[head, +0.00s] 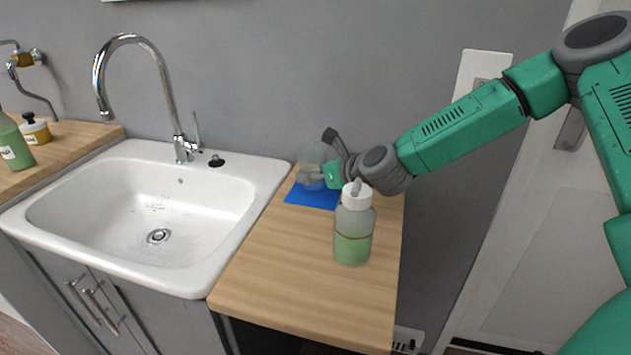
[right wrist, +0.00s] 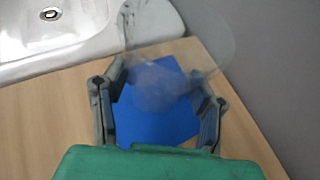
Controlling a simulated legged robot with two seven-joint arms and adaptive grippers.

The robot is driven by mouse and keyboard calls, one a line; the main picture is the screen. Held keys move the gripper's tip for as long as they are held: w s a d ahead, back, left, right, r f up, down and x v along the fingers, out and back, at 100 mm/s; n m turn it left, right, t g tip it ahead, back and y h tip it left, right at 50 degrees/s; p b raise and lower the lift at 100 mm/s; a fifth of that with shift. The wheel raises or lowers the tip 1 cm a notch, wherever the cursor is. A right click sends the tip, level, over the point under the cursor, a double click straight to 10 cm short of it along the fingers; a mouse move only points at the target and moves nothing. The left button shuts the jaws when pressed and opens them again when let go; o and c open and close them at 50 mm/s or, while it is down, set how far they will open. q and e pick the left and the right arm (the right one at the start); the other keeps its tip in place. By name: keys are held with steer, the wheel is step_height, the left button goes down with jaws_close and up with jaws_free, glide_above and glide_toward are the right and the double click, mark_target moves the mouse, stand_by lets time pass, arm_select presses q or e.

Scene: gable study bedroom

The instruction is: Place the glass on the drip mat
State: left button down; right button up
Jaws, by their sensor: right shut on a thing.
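The blue drip mat (head: 312,197) lies flat on the wooden counter to the right of the sink; it also shows in the right wrist view (right wrist: 140,125). The clear glass (head: 309,171) is faint and see-through, over the far part of the mat. In the right wrist view the glass (right wrist: 205,55) shows as a pale outline between the fingers, with the mat behind it. My right gripper (head: 322,172) is shut on the glass. I cannot tell whether the glass base touches the mat. My left gripper is not in view.
A soap bottle (head: 353,235) with green liquid and a white cap stands on the counter in front of my right gripper. The white sink (head: 250,215) with a tall tap (head: 165,80) is at left. The near counter (head: 290,280) is clear. A grey wall stands behind.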

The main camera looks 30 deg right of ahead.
steer(key=shift+a+f, duration=0.1)
steer(key=shift+f, duration=0.75)
steer(key=shift+d+f, duration=0.1)
steer(key=shift+d, duration=0.4)
steer(key=o, duration=1.3)
steer(key=shift+d, duration=0.15)
steer(key=shift+a, duration=0.4)
steer(key=shift+s+r, duration=0.25)
steer(key=shift+r, duration=0.05)
steer(key=p+v, duration=0.1)
steer(key=v, duration=0.2)
steer(key=p+v, duration=0.1)
steer(key=v, duration=0.3)
steer(key=p+v, duration=0.1)
steer(key=v, duration=0.2)
steer(key=shift+s+d+r, duration=0.1)
steer(key=shift+s+d, duration=0.15)
steer(key=shift+d, duration=0.15)
steer(key=shift+s+a+r, duration=0.1)
steer(key=shift+s, duration=0.15)
steer(key=shift+s+a, duration=0.1)
steer(key=shift+a, duration=0.1)
steer(key=shift+d, duration=0.25)
